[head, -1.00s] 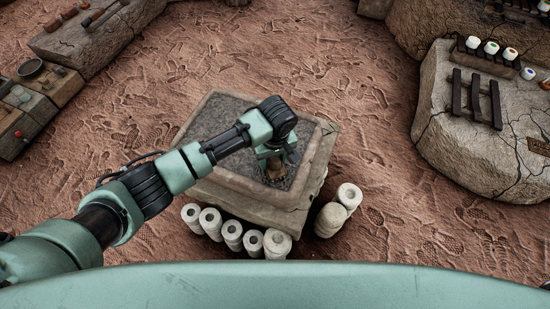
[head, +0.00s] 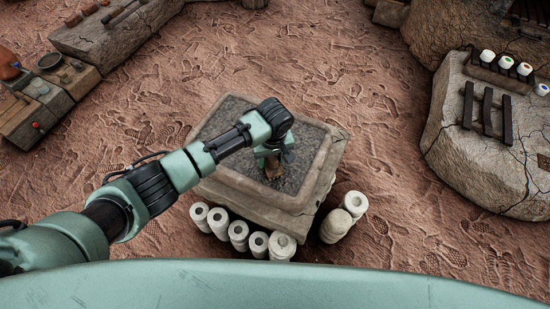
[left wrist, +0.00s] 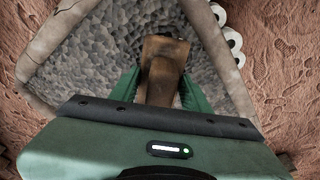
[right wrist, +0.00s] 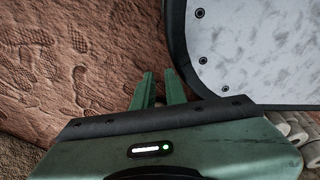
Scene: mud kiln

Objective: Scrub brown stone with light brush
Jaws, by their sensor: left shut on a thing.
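My left gripper (head: 273,160) reaches over a square stone block (head: 250,186) with a dark, rough grey inset top. It is shut on a brown, worn, blocky thing, which looks like the brown stone (head: 274,171). In the left wrist view the brown stone (left wrist: 162,68) stands out between the green fingers (left wrist: 158,85), over the grey inset. I cannot tell whether it touches the surface. My right gripper (right wrist: 160,80) shows only in the right wrist view, open with a narrow gap and empty. I cannot make out the light brush.
White hollow cylinders (head: 238,232) stand along the block's near side. A cracked boulder (head: 475,150) at right bears dark bars (head: 487,112) and white pots (head: 505,62). Ledges with tools and dishes (head: 50,62) lie at upper left. Sandy ground (head: 330,70) between is clear.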

